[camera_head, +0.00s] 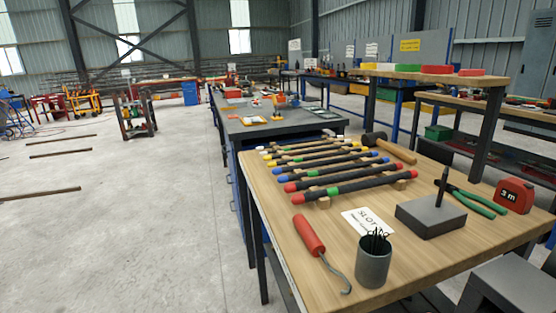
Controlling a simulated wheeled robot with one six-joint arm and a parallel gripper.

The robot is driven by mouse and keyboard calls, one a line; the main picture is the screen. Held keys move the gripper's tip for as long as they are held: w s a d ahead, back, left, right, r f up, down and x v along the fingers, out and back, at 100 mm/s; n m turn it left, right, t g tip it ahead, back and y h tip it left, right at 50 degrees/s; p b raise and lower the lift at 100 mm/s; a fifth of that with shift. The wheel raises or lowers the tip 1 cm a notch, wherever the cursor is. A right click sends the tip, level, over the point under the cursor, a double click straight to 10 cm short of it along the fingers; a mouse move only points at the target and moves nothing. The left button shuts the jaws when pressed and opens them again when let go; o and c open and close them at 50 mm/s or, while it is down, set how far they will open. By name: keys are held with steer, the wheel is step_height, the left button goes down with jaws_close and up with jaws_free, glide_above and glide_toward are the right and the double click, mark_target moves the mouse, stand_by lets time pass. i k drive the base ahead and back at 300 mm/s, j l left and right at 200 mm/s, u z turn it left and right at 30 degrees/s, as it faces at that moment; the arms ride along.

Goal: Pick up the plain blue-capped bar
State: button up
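A row of dark bars with coloured end caps lies across wooden supports on the wooden table. Two bars have blue caps. The farther blue-capped bar (318,161) seems plain along its middle. The nearer blue-capped bar (340,168) seems to have a green band, though both are small at this distance. Red-capped bars (350,185) lie in front of them, the nearest one with a green band. Yellow- and white-capped bars (300,149) lie behind. My gripper is not in view.
On the wooden table (400,265) are a red-handled hook tool (310,236), a grey cup of wires (373,262), a grey block with a post (430,216), green pliers (470,200), a red tape measure (513,195) and a mallet (390,147). Open floor (130,230) lies to the left.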

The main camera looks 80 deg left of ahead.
mark_target(276, 171)
steer(key=u, duration=1.75)
